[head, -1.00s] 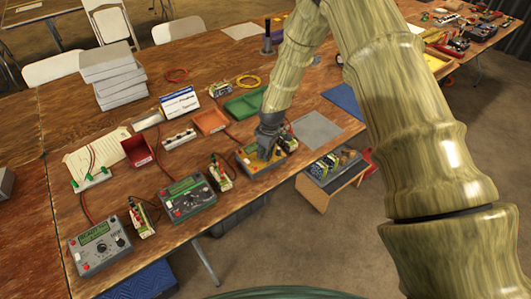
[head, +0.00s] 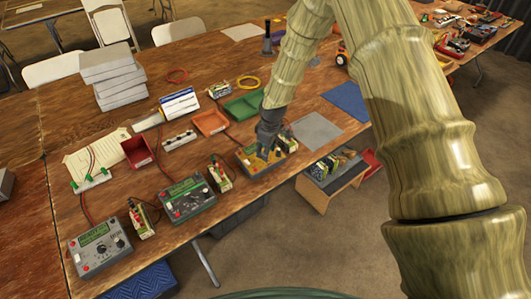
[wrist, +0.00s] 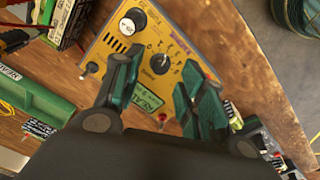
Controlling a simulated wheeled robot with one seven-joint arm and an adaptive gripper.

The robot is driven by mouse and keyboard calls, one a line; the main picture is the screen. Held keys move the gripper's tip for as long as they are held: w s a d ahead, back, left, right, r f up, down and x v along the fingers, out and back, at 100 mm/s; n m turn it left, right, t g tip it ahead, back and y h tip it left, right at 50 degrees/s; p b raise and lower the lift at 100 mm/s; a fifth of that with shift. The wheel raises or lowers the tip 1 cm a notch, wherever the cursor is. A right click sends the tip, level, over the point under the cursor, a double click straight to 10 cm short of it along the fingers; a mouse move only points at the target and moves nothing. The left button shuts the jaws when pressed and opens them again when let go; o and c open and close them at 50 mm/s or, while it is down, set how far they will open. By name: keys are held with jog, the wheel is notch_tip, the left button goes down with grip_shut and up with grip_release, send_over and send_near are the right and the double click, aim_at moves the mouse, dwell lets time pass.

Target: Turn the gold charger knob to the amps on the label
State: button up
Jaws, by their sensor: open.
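The gold charger (head: 247,165) sits near the front edge of the wooden table, partly hidden by my gripper (head: 266,152). In the wrist view its gold face (wrist: 105,62) shows a dark knob (wrist: 160,63) with a scale around it and a second knob (wrist: 132,20) with a white top. A green display (wrist: 148,103) lies nearer the palm. My gripper (wrist: 162,68) is open, and the dark knob shows between its two fingers. I cannot tell whether either finger touches it. The scale and label writing is too small to read.
Two grey chargers (head: 188,200) and (head: 100,246) stand to the left with battery packs (head: 220,173) beside them. A green tray (head: 243,106) and an orange tray (head: 210,122) lie behind. A grey mat (head: 316,131) to the right is clear. A bin of packs (head: 335,168) stands at the table's front.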

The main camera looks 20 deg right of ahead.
notch_tip(320, 180, up, 10)
jog(key=s, duration=0.1)
jog(key=shift+s+d+f, duration=0.2)
jog(key=shift+s+d, duration=0.05)
jog(key=shift+s, duration=0.05)
dwell(0.4)
jog(key=s+a+f+m+g, duration=0.15)
jog(key=s+f+m, duration=0.35)
jog(key=s+f, duration=1.6)
jog(key=s+f+m, duration=0.2)
jog(key=s, duration=1)
jog(key=s+f+m, duration=0.2)
jog(key=s, duration=1.1)
jog(key=shift+s+d+m+h+b, duration=0.25)
jog(key=shift+d+m+h+b, duration=0.05)
jog(key=shift+d+b, duration=0.15)
jog(key=shift+g, duration=0.25)
jog(key=shift+c, duration=0.6)
